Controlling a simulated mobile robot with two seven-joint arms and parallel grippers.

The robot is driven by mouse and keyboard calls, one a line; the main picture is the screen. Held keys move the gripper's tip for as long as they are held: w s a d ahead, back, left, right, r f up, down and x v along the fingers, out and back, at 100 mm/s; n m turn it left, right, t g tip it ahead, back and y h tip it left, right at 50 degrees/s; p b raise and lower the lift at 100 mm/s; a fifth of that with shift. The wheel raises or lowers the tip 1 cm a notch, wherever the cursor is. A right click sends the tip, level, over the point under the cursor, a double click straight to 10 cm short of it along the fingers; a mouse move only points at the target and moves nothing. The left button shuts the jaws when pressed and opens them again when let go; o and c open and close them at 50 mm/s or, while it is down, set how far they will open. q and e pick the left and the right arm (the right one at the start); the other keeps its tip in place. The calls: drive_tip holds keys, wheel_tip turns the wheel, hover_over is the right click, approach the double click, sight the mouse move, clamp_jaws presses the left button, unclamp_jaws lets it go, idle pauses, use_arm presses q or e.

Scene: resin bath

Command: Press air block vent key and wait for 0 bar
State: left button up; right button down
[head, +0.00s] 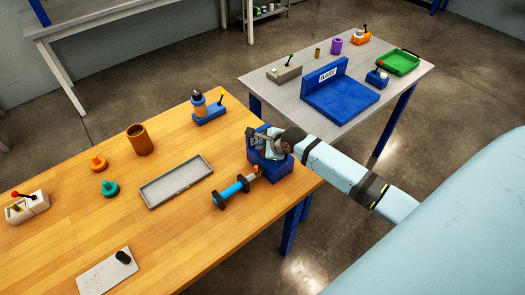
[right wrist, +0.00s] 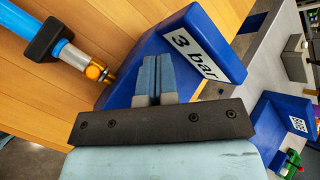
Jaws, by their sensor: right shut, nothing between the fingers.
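The blue air block (head: 282,168) stands at the right end of the wooden table. In the right wrist view its sign (right wrist: 195,53) reads "3 bar". A blue cylinder with black collars (head: 231,189) lies beside it, its brass end (right wrist: 98,72) at the block. My right gripper (head: 258,142) is shut and empty, over the block; its fingertips also show in the right wrist view (right wrist: 156,65), in front of the block. I cannot tell whether they touch it. The vent key is not visible, probably hidden by the fingers. My left gripper is not in view.
A grey tray (head: 151,196), a brown cup (head: 139,140) and a blue fixture with a black lever (head: 210,112) are on the wooden table. A grey table (head: 272,92) behind holds a large blue stand (head: 338,101) and a green tray (head: 417,62). The floor between the tables is clear.

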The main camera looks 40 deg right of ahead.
drive_tip(key=shift+f, duration=0.3)
idle(0.4)
drive_tip(key=shift+r, duration=0.1)
drive_tip(key=shift+r+p, duration=0.85)
drive_tip(key=shift+p, duration=0.35)
drive_tip(key=shift+r, duration=2.5)
